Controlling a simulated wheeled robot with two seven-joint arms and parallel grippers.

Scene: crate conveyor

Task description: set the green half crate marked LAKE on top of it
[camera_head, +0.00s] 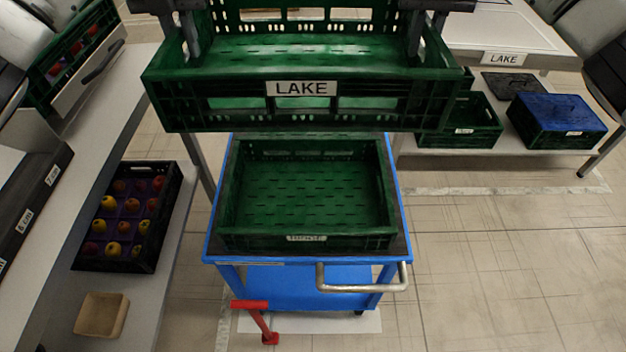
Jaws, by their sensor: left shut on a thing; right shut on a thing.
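The green half crate marked LAKE (240,96) hangs level in the air at the top of the view, empty as far as I see. My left gripper (190,45) is shut on its left side, and my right gripper (415,45) is shut on its right side. Below and beyond its lower edge, another green crate (245,243) stands upright and empty on a blue cart (290,262). Its small label is too blurred to read surely.
A shelf at left holds a black crate of fruit (113,264) and a small tan box (101,315). At right, a green crate (460,138) and a blue-lidded crate (556,120) sit on a low shelf. The cart has a metal handle (362,289). Floor is clear at lower right.

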